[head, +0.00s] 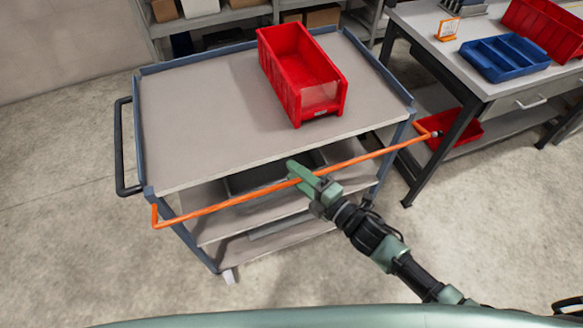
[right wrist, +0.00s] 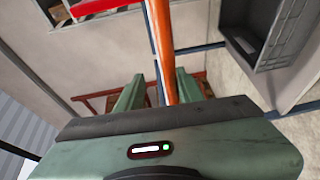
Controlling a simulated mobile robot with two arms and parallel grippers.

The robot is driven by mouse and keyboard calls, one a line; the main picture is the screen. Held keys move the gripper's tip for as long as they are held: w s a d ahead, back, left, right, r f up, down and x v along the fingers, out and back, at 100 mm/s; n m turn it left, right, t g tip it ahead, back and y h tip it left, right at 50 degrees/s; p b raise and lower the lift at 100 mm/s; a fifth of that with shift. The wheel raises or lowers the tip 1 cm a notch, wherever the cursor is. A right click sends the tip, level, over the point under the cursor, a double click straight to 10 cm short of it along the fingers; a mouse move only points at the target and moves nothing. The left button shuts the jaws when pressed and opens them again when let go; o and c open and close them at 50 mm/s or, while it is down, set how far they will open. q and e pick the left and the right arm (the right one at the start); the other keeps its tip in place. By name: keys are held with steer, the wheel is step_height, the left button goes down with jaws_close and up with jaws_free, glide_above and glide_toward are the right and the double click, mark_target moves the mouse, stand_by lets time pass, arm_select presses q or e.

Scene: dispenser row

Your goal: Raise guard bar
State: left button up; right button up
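The orange guard bar (head: 220,203) runs across the front side of the grey cart, a little below its top deck, with bent ends at both corners. My right gripper (head: 297,172) is at the middle of the bar. In the right wrist view the bar (right wrist: 162,45) passes between the two fingers of the gripper (right wrist: 158,92). It lies close to the right finger, with a gap beside the left one. The fingers look open around it; contact is hard to tell. My left gripper is not in view.
The cart's top deck (head: 190,110) carries a red bin (head: 300,72). Lower shelves lie behind the bar. A workbench (head: 425,28) at the right holds a blue divided tray (head: 505,57) and a red bin (head: 545,25). Floor in front of the cart is clear.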

steer(key=shift+p+v, duration=0.5)
steer(key=shift+v, duration=2.45)
steer(key=b+v, duration=0.2)
steer(key=v, duration=0.5)
steer(key=shift+s+d, duration=0.2)
steer(key=shift+d, duration=0.05)
